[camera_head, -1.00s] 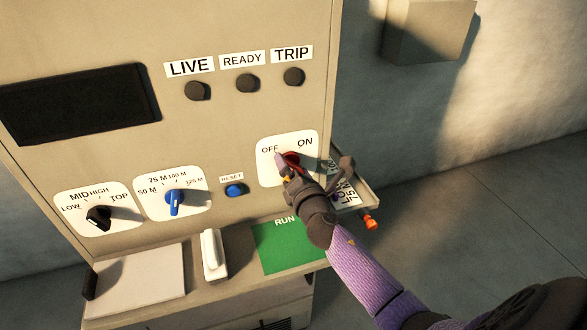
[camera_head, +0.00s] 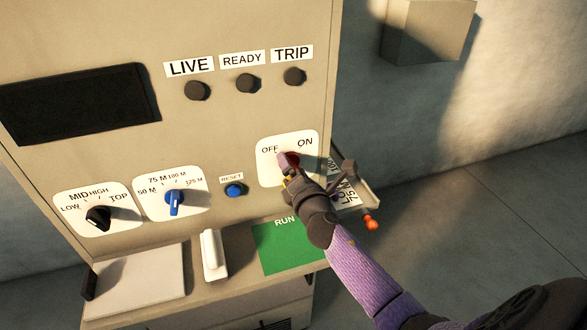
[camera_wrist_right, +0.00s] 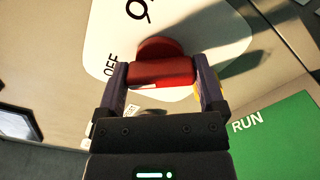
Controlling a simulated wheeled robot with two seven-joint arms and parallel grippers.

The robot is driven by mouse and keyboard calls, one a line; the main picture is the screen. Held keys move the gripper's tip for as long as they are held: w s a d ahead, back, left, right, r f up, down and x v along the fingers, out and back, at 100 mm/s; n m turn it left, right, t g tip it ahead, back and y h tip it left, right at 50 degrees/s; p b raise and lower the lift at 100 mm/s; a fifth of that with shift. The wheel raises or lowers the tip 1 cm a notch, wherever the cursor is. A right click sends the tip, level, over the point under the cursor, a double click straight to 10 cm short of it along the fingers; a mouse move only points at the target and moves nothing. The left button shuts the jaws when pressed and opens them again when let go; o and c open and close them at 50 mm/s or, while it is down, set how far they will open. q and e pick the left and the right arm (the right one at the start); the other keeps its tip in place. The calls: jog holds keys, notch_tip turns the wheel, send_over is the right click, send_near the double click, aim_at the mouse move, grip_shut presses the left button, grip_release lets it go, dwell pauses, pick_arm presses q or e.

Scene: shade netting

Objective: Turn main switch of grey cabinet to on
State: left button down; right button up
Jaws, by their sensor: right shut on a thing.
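The grey cabinet (camera_head: 240,125) fills the left and middle of the head view. Its main switch is a red knob (camera_head: 289,159) on a white plate (camera_head: 268,175) marked OFF and ON, at the lower right of the panel. My right gripper (camera_head: 288,167) covers much of the knob in the head view. In the right wrist view the red knob (camera_wrist_right: 161,73) sits between the two fingers of my right gripper (camera_wrist_right: 163,85), which is shut on it. The knob's exact pointing direction is hard to tell. My left gripper is not in view.
Left of the switch are a blue reset button (camera_head: 235,190), a blue dial (camera_head: 174,198) and a black dial (camera_head: 98,216). The LIVE (camera_head: 197,90), READY and TRIP lamps above look dark. A shelf below holds a green RUN card (camera_head: 285,247) and a white handle-like piece (camera_head: 213,254).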

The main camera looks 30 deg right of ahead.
jog(key=m, duration=0.8)
jog(key=shift+f, duration=0.1)
jog(key=m, duration=0.4)
jog(key=shift+m+p, duration=0.55)
jog(key=shift+m, duration=1.65)
jog(key=shift+f+m, duration=0.1)
jog(key=shift+m, duration=0.2)
jog(key=o, duration=1)
jog(key=shift+c, duration=0.2)
jog(key=v, duration=1)
jog(key=shift+p, duration=0.4)
